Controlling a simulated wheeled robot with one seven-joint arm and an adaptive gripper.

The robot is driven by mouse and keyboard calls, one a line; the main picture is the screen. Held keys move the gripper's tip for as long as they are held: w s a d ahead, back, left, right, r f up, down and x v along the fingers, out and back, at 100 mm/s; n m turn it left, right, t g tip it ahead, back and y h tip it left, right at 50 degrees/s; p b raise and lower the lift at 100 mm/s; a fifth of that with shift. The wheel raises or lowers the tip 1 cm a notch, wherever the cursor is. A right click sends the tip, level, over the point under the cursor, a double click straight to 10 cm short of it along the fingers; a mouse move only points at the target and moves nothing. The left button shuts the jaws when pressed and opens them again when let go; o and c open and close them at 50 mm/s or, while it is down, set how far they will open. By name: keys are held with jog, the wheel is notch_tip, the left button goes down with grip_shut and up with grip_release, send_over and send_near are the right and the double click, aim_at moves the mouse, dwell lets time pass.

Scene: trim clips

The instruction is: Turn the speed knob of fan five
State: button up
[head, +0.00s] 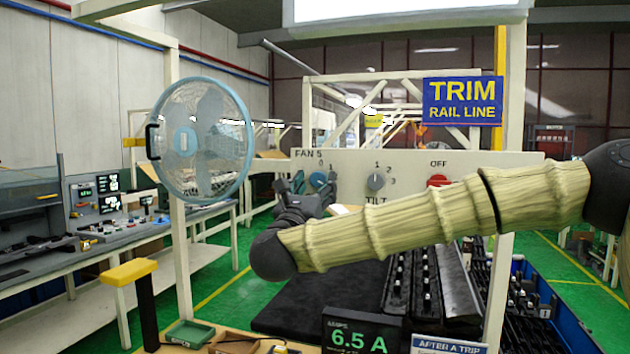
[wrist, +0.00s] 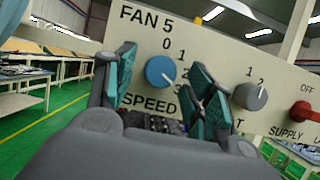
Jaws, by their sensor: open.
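The fan five panel (head: 345,165) is a cream board with "FAN 5" printed at its left end. Its blue speed knob (wrist: 160,71) has marks 0 to 3 around it and "SPEED" below, with its pointer toward the lower right, near 3. The knob also shows in the head view (head: 318,180), partly hidden by my gripper. My gripper (wrist: 160,88) is open, with one teal-padded finger left of the knob and the other right of it. I cannot tell whether either finger touches it. The blue caged fan (head: 203,140) stands left of the panel.
A grey tilt knob (wrist: 249,96) and a red supply switch (wrist: 305,112) sit right of the speed knob. A display reading 6.5 A (head: 362,332) stands below. A yellow-topped post (head: 128,272) is at lower left.

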jog(key=shift+w, duration=0.15)
jog(key=shift+c, duration=0.2)
jog(key=c, duration=1)
jog(key=shift+f+n+b, duration=0.1)
jog(key=shift+n+b, duration=0.2)
jog(key=shift+b, duration=0.1)
jog(key=shift+d+n+y+b, duration=0.1)
jog(key=shift+n+y+b, duration=0.2)
jog(key=shift+y, duration=0.1)
jog(key=n+y+b, duration=0.1)
jog(key=n+b, duration=0.1)
jog(key=n, duration=0.1)
jog(key=shift+t+y, duration=0.3)
jog(key=n+y+b, duration=0.1)
jog(key=n, duration=0.2)
jog(key=n+y+b, duration=0.1)
jog(key=n+y, duration=0.1)
jog(key=n, duration=0.1)
jog(key=shift+d+r+n, duration=0.2)
jog(key=shift+n, duration=0.4)
